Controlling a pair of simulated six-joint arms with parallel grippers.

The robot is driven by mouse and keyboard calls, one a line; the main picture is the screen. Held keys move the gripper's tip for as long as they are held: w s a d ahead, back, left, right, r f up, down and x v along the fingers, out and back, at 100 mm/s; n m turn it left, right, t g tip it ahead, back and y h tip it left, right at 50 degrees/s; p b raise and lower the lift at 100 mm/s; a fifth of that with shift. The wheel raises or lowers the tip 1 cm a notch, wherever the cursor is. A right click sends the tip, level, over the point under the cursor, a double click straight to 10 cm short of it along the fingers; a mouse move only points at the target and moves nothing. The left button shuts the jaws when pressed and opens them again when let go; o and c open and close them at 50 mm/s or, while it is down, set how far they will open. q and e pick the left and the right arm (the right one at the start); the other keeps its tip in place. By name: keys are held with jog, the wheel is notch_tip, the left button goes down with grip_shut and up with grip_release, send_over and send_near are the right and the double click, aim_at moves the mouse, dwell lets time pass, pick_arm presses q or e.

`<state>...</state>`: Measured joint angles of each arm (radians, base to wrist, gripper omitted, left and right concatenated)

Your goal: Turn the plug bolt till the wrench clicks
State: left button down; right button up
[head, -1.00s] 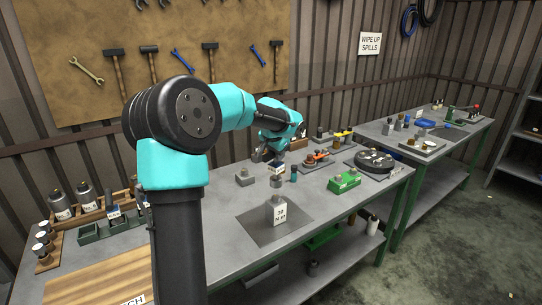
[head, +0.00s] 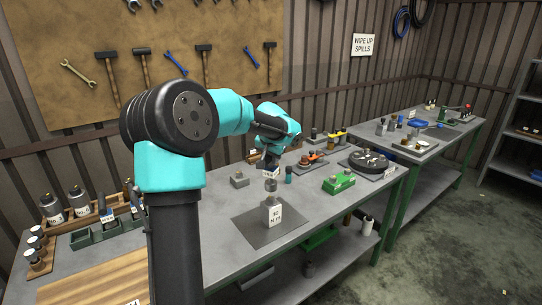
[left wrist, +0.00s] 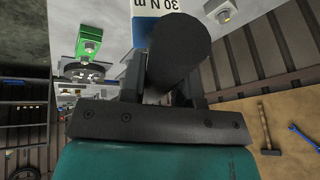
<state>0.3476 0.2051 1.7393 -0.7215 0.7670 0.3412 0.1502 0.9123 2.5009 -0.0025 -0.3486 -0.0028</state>
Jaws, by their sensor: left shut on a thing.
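My left gripper (head: 269,166) is over the middle of the near bench and shut on a dark cylindrical tool, the wrench (left wrist: 178,50). In the left wrist view the wrench's dark round end is between the fingers (left wrist: 155,88), with a blue and white label reading 30 N m behind it. In the head view a grey metal part (head: 271,185) shows directly below the gripper. My right gripper is not in view.
A green box (head: 339,183) and a round dark fixture (head: 368,160) are further right. A grey block (head: 239,180) is to the left. The mat's front is clear.

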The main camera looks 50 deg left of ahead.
aim_at(271, 171)
pick_arm(q)
jog(key=n, duration=0.2)
jog(key=f+n+g+y, duration=0.1)
jog(key=shift+f+n, duration=0.2)
jog(key=shift+n, duration=0.2)
jog(key=n+g, duration=0.1)
jog(key=n, duration=0.1)
jog(key=n+g, duration=0.1)
jog(key=n, duration=0.1)
jog(key=n+g, duration=0.1)
jog(key=n, duration=0.1)
jog(key=shift+f, duration=0.25)
jog(key=n, duration=0.2)
jog(key=n+g, duration=0.1)
jog(key=n, duration=0.1)
jog(key=n+g, duration=0.1)
jog(key=n, duration=0.1)
jog(key=shift+f+n+h, duration=0.25)
jog(key=shift+n+h, duration=0.05)
jog(key=n+g+h, duration=0.1)
jog(key=n, duration=0.2)
jog(key=n+g+h, duration=0.1)
jog(key=n, duration=0.1)
jog(key=shift+f+n, duration=0.2)
jog(key=shift+n, duration=0.2)
jog(key=shift+f, duration=1.7)
